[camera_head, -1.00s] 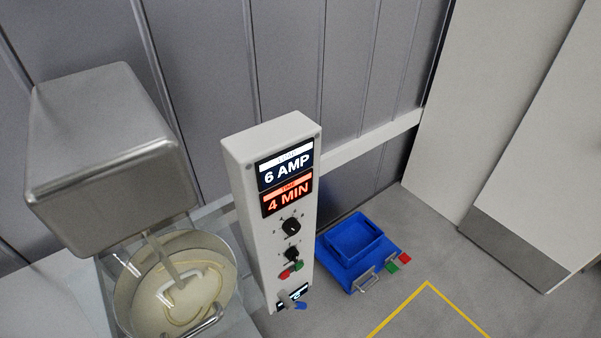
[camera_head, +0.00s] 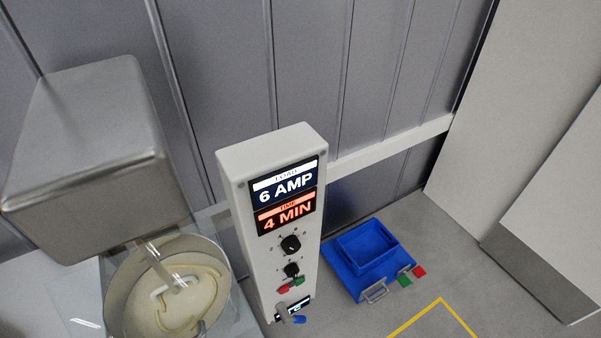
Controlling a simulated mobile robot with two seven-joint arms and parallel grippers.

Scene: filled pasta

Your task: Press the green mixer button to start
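A tall white control panel (camera_head: 246,217) stands in the middle, showing "6 AMP" and "4 MIN" displays (camera_head: 287,199). Two black knobs sit below the displays. Under them a green button (camera_head: 300,281) sits beside a red button (camera_head: 284,289). The steel mixer (camera_head: 92,150) stands left of the panel, over a round bowl (camera_head: 117,292) holding pale dough (camera_head: 190,302) with a hook in it. Neither of my grippers is in view, and nothing touches the green button.
A blue bin (camera_head: 366,250) stands on the floor right of the panel, with another green piece (camera_head: 404,281) and red piece (camera_head: 419,272) beside it. A grey lever with a blue end (camera_head: 299,319) is near the panel's foot. Floor with a yellow line (camera_head: 440,300) is clear at right.

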